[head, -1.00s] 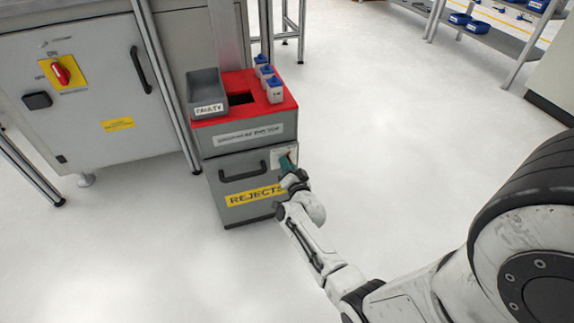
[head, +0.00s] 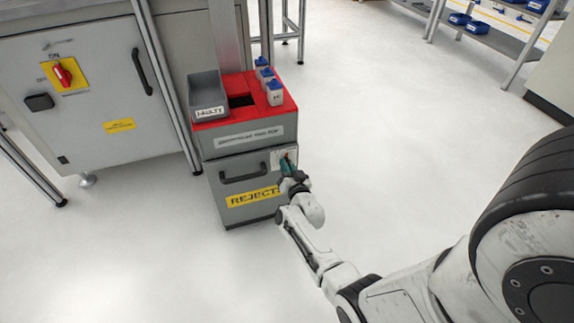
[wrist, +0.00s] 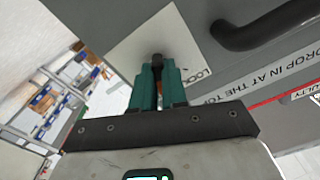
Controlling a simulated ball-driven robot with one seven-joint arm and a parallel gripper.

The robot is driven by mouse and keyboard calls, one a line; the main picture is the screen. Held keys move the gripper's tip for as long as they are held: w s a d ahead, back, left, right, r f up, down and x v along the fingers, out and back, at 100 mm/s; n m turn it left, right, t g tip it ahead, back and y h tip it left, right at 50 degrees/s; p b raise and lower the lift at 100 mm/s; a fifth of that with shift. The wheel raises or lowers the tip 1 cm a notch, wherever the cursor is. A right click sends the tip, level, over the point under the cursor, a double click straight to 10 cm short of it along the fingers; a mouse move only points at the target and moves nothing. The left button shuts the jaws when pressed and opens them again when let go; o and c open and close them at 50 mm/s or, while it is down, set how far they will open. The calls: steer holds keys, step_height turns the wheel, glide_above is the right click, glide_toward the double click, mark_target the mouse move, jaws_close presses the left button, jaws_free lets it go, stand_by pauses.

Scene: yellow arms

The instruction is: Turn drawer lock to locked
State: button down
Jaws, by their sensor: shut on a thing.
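The grey reject cabinet has a drawer (head: 228,186) with a black handle and a yellow REJECTS label. The lock's white plate (head: 277,158) sits at the drawer front's upper right. In the wrist view the plate (wrist: 135,50) shows part of its lettering, starting "LOC". My gripper (head: 288,165) reaches the plate from the front right. In the wrist view its teal fingers (wrist: 160,75) are shut on the small dark lock knob (wrist: 157,60). The fingers hide most of the knob, so I cannot read which mark it points to.
The cabinet's red top (head: 240,84) carries a grey FAULTY bin (head: 206,96) and several blue-capped bottles (head: 275,92). The drawer handle (wrist: 270,25) is close beside the fingers. A machine cabinet (head: 95,85) stands left. The floor to the right is clear.

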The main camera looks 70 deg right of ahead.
steer(key=n+p, duration=0.2)
steer(key=n, duration=1.1)
steer(key=shift+w+n, duration=0.1)
steer(key=shift+n, duration=0.3)
steer(key=c, duration=1.2)
jaws_free()
steer(key=shift+o, duration=0.2)
steer(key=p+v, duration=0.7)
steer(key=v, duration=0.3)
steer(key=shift+s+a, duration=0.25)
steer(key=shift+a, duration=0.05)
